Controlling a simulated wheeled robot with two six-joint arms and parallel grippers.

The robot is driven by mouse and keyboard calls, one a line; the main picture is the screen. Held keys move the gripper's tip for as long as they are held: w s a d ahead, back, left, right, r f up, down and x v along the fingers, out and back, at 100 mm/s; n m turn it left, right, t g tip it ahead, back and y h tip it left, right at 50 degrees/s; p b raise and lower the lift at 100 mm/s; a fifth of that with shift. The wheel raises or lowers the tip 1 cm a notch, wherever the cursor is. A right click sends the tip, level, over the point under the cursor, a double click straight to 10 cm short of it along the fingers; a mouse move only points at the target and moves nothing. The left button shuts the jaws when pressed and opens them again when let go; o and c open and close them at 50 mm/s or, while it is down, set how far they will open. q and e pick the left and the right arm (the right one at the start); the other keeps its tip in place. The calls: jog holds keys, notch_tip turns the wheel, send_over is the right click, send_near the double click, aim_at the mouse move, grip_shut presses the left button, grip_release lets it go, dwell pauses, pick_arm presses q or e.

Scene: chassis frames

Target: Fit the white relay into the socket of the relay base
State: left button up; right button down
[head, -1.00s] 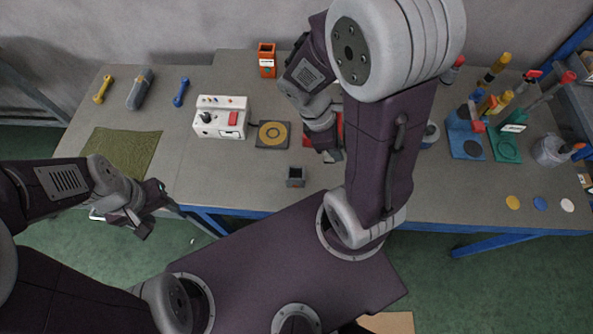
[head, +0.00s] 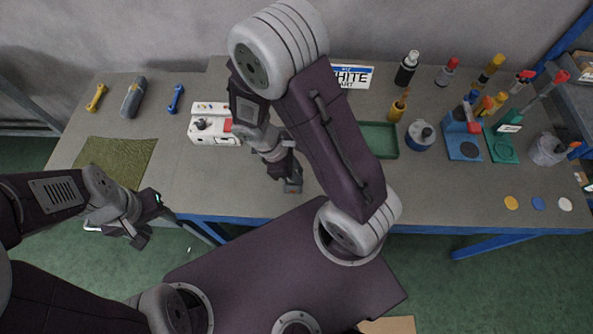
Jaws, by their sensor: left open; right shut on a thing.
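The relay base appears to be the small dark block (head: 293,187) near the table's front edge. Only its lower front part shows; its socket is hidden under my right gripper. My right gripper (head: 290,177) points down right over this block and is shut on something. The held thing is hidden by the fingers; no white relay can be made out. Whether it touches the base or sits in the socket, I cannot tell. My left gripper (head: 150,220) is open and empty, off the table's front edge at the left.
A white control box (head: 211,137) stands left of my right gripper. A white sign (head: 351,77) and a green tray (head: 384,138) are behind my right arm. Bottles and tools crowd the right side.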

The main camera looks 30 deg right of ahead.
jog(key=c, duration=1.2)
grip_release()
jog(key=shift+s, duration=0.1)
jog(key=shift+c, duration=0.2)
jog(key=p+v, duration=0.1)
jog(key=v, duration=1.1)
jog(key=d+m+t+y, duration=0.1)
jog(key=m, duration=0.3)
jog(key=s+d+f+m+t+y, duration=0.1)
jog(key=m, duration=0.3)
jog(key=d+f+m+t+y, duration=0.1)
jog(key=m+y, duration=0.1)
jog(key=m, duration=0.2)
jog(key=shift+s+d, duration=0.3)
jog(key=shift+d+m, duration=0.15)
jog(key=shift+m, duration=0.15)
jog(key=shift+w+a, duration=0.15)
jog(key=shift+a, duration=0.05)
